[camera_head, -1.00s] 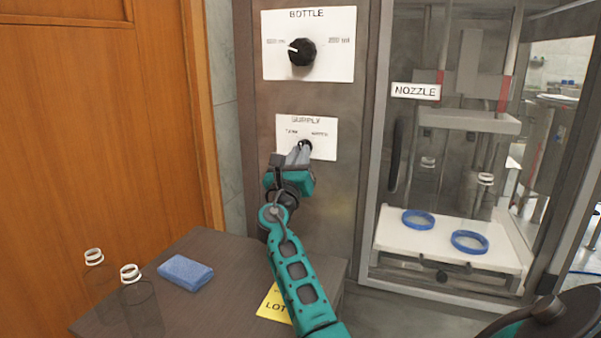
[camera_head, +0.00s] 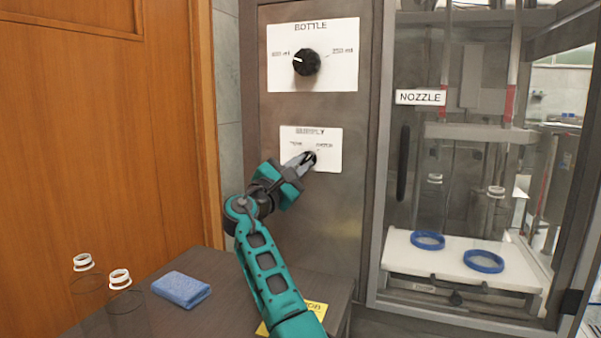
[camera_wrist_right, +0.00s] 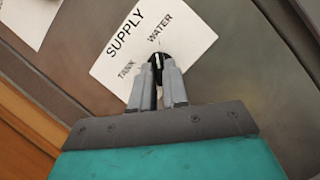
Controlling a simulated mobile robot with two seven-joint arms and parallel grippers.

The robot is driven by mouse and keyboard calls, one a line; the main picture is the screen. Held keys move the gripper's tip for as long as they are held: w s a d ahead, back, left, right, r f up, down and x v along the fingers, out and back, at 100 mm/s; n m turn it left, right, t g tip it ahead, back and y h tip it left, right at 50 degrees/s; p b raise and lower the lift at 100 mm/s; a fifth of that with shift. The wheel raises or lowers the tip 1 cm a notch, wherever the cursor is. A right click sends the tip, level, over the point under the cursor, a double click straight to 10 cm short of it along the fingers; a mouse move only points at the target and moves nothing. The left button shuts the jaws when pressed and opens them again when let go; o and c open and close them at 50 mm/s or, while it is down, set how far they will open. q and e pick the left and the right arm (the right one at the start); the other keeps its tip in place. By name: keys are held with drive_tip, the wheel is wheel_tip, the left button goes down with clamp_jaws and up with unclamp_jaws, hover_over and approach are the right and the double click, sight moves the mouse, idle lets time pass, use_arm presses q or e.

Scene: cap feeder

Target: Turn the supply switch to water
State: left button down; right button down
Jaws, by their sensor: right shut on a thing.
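The supply switch is a small black knob (camera_head: 311,157) on the white SUPPLY plate (camera_head: 327,136), with TANK marked on its left and WATER on its right. My right gripper (camera_head: 303,161) is shut on the knob, its grey fingers slanting up to the right. In the right wrist view, the fingers (camera_wrist_right: 158,85) hold both sides of the knob (camera_wrist_right: 157,60). Its white line appears to point toward the WATER side. The fingers hide part of the knob. My left gripper is not in view.
Above is the BOTTLE dial (camera_head: 306,62). To the right is the glazed nozzle cabinet with a white tray (camera_head: 400,262) bearing blue rings. Below left, a dark table (camera_head: 225,290) holds a blue sponge (camera_head: 181,289) and two clear bottles (camera_head: 124,308).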

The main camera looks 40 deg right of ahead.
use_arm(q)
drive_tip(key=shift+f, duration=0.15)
use_arm(e)
drive_tip(key=shift+m+g, duration=0.4)
drive_tip(key=shift+m, duration=0.4)
drive_tip(key=shift+r, duration=0.1)
drive_tip(key=c, duration=1.1)
unclamp_jaws()
drive_tip(key=shift+c, duration=0.2)
use_arm(q)
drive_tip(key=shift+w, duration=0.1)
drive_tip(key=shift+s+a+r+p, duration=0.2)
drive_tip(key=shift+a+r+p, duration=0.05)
drive_tip(key=shift+p, duration=0.4)
use_arm(e)
drive_tip(key=v, duration=1.3)
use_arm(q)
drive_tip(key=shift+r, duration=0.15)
use_arm(e)
drive_tip(key=shift+d, duration=0.1)
